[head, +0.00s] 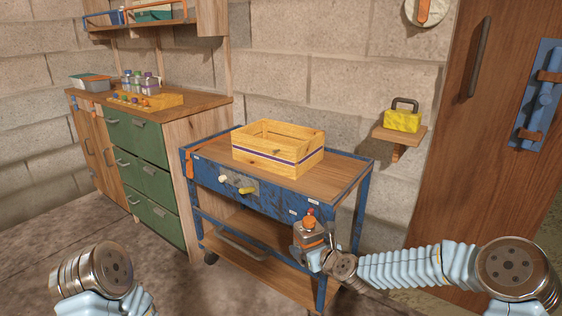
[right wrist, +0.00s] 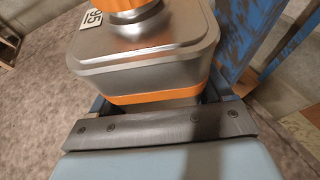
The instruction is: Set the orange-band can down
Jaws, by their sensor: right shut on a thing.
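The orange-band can (head: 309,236) is a grey metal can with an orange cap, held roughly upright by the front right corner of the blue cart (head: 270,200). In the right wrist view the can (right wrist: 145,55) shows an orange band low on its side and a label reading 95. My right gripper (head: 318,258) is shut on the can; its fingertips are partly hidden. I cannot tell if the can touches the cart. My left arm shows at the lower left, but its gripper is out of view.
A wooden crate (head: 256,158) with a purple stripe stands on the cart top, with bare wood (head: 335,178) to its right. A green-drawer cabinet (head: 146,165) stands left. A wall shelf (head: 399,135) holds a yellow block (head: 402,122).

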